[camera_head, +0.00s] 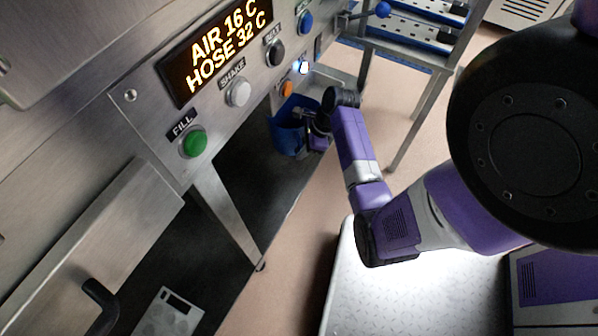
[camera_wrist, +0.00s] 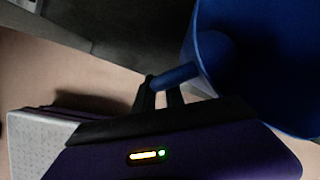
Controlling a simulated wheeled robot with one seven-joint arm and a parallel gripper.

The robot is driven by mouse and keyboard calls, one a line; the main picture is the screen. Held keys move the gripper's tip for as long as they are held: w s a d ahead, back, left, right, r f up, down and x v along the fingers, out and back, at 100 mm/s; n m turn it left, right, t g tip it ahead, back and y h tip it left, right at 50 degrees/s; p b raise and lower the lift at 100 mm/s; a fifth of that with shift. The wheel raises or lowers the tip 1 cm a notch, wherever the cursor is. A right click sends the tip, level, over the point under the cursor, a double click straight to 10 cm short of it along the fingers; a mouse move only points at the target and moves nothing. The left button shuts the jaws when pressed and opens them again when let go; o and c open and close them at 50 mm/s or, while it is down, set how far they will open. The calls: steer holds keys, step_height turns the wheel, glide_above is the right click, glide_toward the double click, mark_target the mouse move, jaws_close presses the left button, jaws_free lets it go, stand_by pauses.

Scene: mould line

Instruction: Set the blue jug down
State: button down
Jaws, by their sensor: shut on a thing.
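The blue jug (camera_head: 287,128) is in the head view, just under the front of the steel machine panel. My gripper (camera_head: 314,120) reaches it from the right and is shut on its handle. In the wrist view the jug (camera_wrist: 250,60) fills the upper right. Its blue handle (camera_wrist: 176,77) passes between the two dark fingers of my gripper (camera_wrist: 160,92). The underside of the jug is hidden, and I cannot tell whether it touches a surface.
The machine panel has a green FILL button (camera_head: 194,142), a grey SHAKE button (camera_head: 238,92) and a lit display (camera_head: 216,50). A steel leg (camera_head: 226,212) stands below. A metal rack (camera_head: 410,50) stands at the back. A white scale-like box (camera_head: 168,314) lies low at left.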

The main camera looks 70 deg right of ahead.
step_height(320, 180, down, 18)
steer(key=b, duration=0.8)
steer(key=shift+f, duration=0.2)
steer(key=shift+b, duration=0.3)
steer(key=c, duration=1.4)
jaws_free()
steer(key=shift+f, duration=0.15)
